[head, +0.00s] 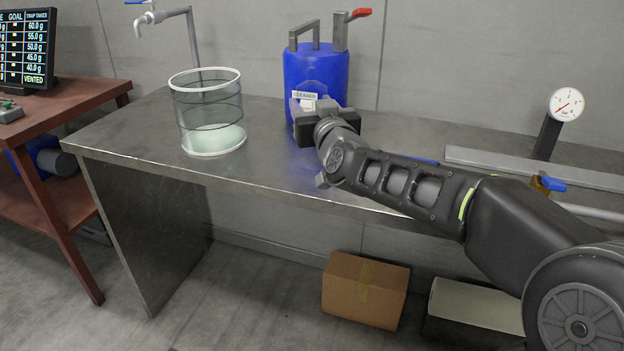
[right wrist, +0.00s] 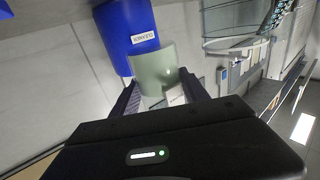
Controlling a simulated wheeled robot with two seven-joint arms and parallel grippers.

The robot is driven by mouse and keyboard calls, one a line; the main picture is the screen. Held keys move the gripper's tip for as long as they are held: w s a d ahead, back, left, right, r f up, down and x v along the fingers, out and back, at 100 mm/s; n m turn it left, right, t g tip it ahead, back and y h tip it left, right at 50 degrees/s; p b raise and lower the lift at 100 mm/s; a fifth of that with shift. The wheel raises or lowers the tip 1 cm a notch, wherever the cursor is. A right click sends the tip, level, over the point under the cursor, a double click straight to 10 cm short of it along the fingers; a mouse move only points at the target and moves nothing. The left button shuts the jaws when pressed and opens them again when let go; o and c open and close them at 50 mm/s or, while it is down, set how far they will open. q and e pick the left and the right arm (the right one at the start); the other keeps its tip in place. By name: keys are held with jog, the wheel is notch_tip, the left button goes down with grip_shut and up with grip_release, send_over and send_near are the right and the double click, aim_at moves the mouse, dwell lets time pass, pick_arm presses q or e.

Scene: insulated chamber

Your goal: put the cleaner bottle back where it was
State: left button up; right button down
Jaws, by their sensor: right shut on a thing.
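A blue drum (head: 318,72) labelled CLEANER stands at the back of the metal bench, with a grey handle and a red-levered tap on top. The drum and its label also show in the right wrist view (right wrist: 128,22). My right gripper (head: 312,112) is in front of the drum's lower part. In the right wrist view its fingers (right wrist: 160,88) are shut on a pale green cylindrical container (right wrist: 154,66) with a white label I cannot read. That container is mostly hidden in the head view. I cannot tell whether it touches the drum or the bench. My left gripper is not in view.
A clear glass vessel (head: 208,112) with pale liquid stands on the bench (head: 150,125) left of the drum, near a tap (head: 175,14). A pressure gauge (head: 566,105) and rail (head: 530,166) are at the right. A cardboard box (head: 365,290) is on the floor.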

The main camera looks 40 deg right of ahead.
jog(key=shift+f+b, duration=0.9)
jog(key=shift+f, duration=1.6)
jog(key=shift+f+b, duration=0.85)
jog(key=shift+f, duration=1.65)
jog(key=shift+f, duration=0.15)
jog(key=c, duration=0.6)
grip_release()
